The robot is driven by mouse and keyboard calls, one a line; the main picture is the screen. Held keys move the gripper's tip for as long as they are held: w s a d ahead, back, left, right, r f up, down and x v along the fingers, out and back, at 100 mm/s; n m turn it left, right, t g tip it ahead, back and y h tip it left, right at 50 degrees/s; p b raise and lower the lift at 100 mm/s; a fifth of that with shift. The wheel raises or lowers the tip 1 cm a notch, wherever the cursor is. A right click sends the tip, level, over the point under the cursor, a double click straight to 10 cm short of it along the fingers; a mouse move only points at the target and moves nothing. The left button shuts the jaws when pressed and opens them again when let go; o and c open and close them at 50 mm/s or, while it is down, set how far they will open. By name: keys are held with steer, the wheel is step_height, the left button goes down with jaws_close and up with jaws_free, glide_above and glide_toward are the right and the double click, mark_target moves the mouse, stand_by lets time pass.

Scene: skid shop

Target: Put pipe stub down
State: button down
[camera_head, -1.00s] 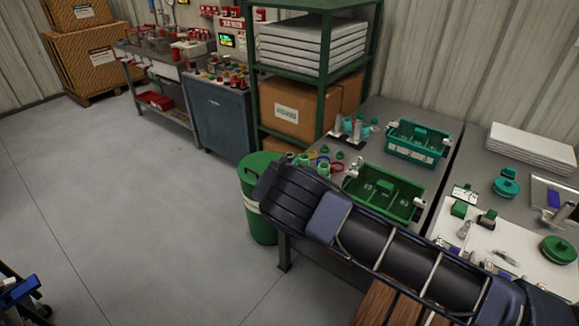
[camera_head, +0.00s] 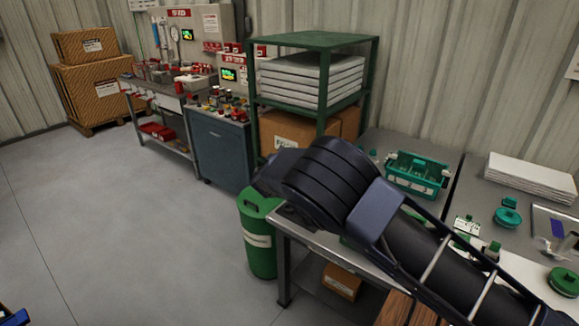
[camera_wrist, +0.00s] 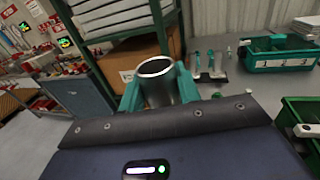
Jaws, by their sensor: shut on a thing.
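The pipe stub (camera_wrist: 158,84) is a short grey metal tube with an open, dark round end. It shows in the wrist view, upright in the frame between the two teal fingers of my gripper (camera_wrist: 159,92). The fingers are shut on its sides. In the head view my dark arm covers the gripper and the stub, so neither shows there. The grey table (camera_head: 310,238) lies under and beside my arm; how far the stub is above it, I cannot tell.
A teal bin (camera_head: 417,174) stands at the back of the table; it also shows in the wrist view (camera_wrist: 280,53). A green bin (camera_wrist: 299,118) is at the right. A green drum (camera_head: 259,240) stands at the table's left end. A green shelf (camera_head: 314,40) with boxes is behind.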

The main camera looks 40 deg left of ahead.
steer(key=shift+r, duration=0.75)
steer(key=shift+w, duration=0.15)
steer(key=w+d+f+m+g+h, duration=0.1)
steer(key=w+d+m+h, duration=0.4)
steer(key=w+d, duration=1.2)
steer(key=w+d+f+m+g+h, duration=0.15)
steer(key=w+d+m+h, duration=0.45)
steer(key=w+d, duration=1.05)
steer(key=w+d+m+g+h, duration=0.15)
steer(key=d+h, duration=0.25)
steer(key=d, duration=0.9)
steer(key=w+d+m+g+h, duration=0.1)
steer(key=w+d+g+h, duration=0.15)
steer(key=d, duration=1.05)
steer(key=d+r+m+g+h, duration=0.2)
steer(key=d+m+g+h, duration=0.35)
steer(key=d, duration=1.85)
step_height(320, 180, down, 20)
steer(key=n+y, duration=0.1)
steer(key=shift+s+a+f+g, duration=0.15)
steer(key=shift+f+g, duration=0.05)
steer(key=shift+g, duration=0.2)
steer(key=shift+f, duration=0.1)
